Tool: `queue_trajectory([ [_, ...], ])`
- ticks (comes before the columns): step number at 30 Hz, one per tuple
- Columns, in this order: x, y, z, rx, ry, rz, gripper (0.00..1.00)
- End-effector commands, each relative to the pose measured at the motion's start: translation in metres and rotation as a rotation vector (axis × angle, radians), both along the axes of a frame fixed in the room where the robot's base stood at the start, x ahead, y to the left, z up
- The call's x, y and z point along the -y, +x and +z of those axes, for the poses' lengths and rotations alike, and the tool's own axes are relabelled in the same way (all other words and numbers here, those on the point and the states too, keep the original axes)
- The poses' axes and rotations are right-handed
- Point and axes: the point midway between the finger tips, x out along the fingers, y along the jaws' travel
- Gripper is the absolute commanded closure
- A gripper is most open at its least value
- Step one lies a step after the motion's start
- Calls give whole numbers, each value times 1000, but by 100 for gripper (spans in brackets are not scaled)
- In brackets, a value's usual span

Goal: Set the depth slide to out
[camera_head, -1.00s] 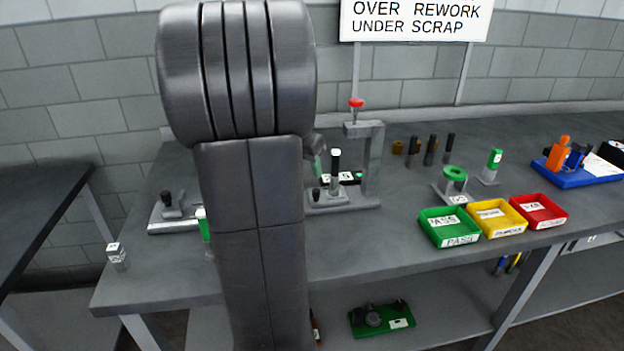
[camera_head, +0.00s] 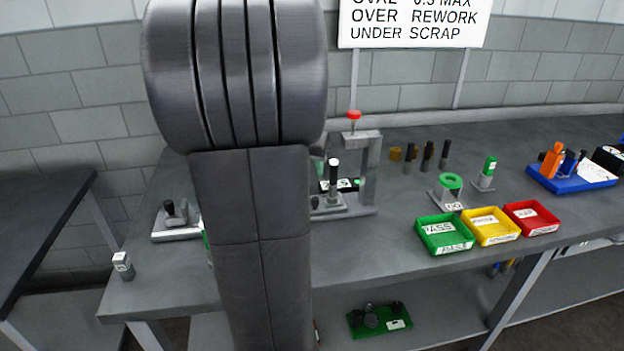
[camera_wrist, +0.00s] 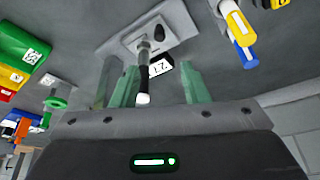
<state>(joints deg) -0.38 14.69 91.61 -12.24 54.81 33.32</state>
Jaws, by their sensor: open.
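A fixture with a pale base plate (camera_head: 356,210) and upright frame (camera_head: 368,165) stands on the bench in the head view. A black lever with a white tip (camera_head: 333,178) rises from the plate, with a small black knob (camera_head: 315,202) beside it. In the wrist view are a pale plate (camera_wrist: 118,46), a black knob (camera_wrist: 160,32) and a white-tipped lever (camera_wrist: 144,78). My gripper (camera_wrist: 155,88) is open, its greenish fingers either side of the lever in that view; contact cannot be told. Which part is the depth slide is not clear. My arm hides much in the head view.
Green (camera_head: 445,248), yellow (camera_head: 493,240) and red (camera_head: 531,230) trays stand to the right. A green-ringed stand (camera_head: 449,190) is behind them. Another black-knobbed fixture (camera_head: 176,234) and a small labelled block (camera_head: 122,265) are at left. The front middle bench is fairly clear.

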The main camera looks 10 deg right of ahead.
Motion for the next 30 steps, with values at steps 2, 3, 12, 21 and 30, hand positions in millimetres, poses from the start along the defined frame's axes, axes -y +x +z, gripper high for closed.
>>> queue_trajectory([
  [2, 5, -4, 7, 2, -1, 58, 59],
  [3, 5, -4, 6, 5, -3, 83, 59],
  [12, 10, 4, -24, 7, -5, 122, 59],
  [21, 18, 25, -79, 5, -6, 123, 59],
  [30, 24, 40, -117, 9, -5, 122, 59],
])
